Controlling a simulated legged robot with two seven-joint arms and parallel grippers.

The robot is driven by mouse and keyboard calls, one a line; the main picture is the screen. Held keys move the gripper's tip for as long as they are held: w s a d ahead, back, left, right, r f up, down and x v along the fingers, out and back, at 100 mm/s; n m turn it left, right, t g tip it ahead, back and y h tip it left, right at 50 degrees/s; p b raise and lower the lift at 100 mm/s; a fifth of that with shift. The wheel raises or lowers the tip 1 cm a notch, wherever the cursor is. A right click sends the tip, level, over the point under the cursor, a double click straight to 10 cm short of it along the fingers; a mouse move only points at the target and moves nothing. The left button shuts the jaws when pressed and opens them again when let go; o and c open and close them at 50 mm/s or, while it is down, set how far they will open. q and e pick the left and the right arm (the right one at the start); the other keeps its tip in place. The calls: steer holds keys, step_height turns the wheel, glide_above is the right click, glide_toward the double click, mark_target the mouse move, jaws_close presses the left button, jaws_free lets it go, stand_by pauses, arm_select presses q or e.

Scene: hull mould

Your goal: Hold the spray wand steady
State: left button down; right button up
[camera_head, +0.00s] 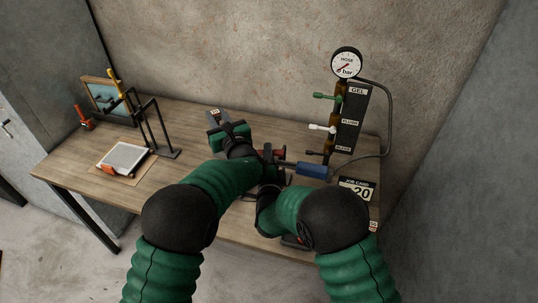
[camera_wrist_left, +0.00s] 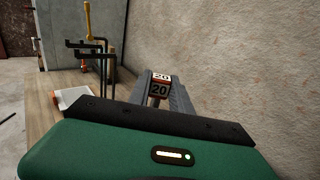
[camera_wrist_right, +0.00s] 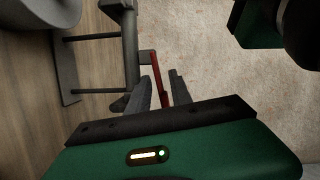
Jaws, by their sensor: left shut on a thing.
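My left gripper (camera_head: 216,114) is shut on a small block labelled 20, which also shows between its fingers in the left wrist view (camera_wrist_left: 160,90). It is above the back of the bench. A blue piece (camera_head: 312,170) at the end of a grey hose, apparently part of the spray wand, is right of my forearms in the head view. A red part shows left of it. In the right wrist view my right gripper (camera_wrist_right: 160,90) has its fingers apart, with a red bar (camera_wrist_right: 156,70) seen between them; contact is unclear. My arms hide much of this area.
A gauge (camera_head: 347,64) and a panel with GEL and FLUSH labels (camera_head: 352,108) stand at the back right. A black wire stand (camera_head: 160,150) and a grey-white pad (camera_head: 124,157) are at left.

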steer(key=shift+f, duration=0.25)
arm_select(q)
steer(key=shift+w+f, duration=0.1)
steer(key=shift+w, duration=0.05)
arm_select(e)
steer(key=s, duration=1.2)
steer(key=shift+r, duration=0.45)
steer(key=shift+w+a, duration=0.1)
